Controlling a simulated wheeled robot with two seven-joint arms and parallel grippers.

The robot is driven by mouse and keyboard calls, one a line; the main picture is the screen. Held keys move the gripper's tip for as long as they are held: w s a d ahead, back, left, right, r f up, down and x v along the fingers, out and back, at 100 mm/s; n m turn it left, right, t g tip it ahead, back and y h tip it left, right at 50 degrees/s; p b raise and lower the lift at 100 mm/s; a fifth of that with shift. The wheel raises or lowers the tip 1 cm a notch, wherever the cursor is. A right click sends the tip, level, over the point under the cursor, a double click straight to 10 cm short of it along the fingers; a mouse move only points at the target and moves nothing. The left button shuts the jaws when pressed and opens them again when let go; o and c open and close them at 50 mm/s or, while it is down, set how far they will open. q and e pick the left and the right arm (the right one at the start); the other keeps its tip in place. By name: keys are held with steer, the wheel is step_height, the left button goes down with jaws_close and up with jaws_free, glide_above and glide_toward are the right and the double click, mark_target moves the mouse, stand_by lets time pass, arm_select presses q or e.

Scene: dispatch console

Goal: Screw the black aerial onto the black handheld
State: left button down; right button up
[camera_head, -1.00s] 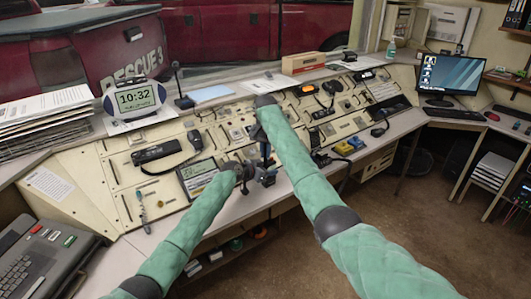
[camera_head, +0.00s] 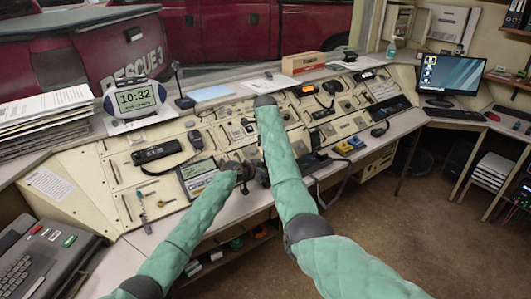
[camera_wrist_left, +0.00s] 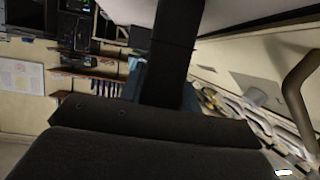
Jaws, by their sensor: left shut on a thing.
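My left gripper (camera_head: 250,172) is at the console's front edge in the head view, small and dark. In the left wrist view a long dark upright piece (camera_wrist_left: 175,50) rises past the gripper's dark body; I take it to be the black handheld, though its outline is cut off by the frame top. My right gripper (camera_head: 264,174) is close beside the left one, below the bent right wrist; its fingers are too small and dark to read. I cannot make out the black aerial between the grippers.
The sloping console (camera_head: 115,165) carries a black handset (camera_head: 157,152) with a cord, a small screen (camera_head: 197,172) and several small tools at the left. A clock (camera_head: 135,98) and a paper stack (camera_head: 45,112) stand behind. A typewriter-like machine (camera_head: 45,250) is at the lower left.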

steer(key=o, duration=0.5)
steer(key=shift+o, duration=0.2)
steer(key=shift+r, duration=0.1)
step_height(320, 180, up, 12)
steer(key=shift+f, duration=0.1)
arm_select(q)
steer(key=c, duration=0.9)
jaws_free()
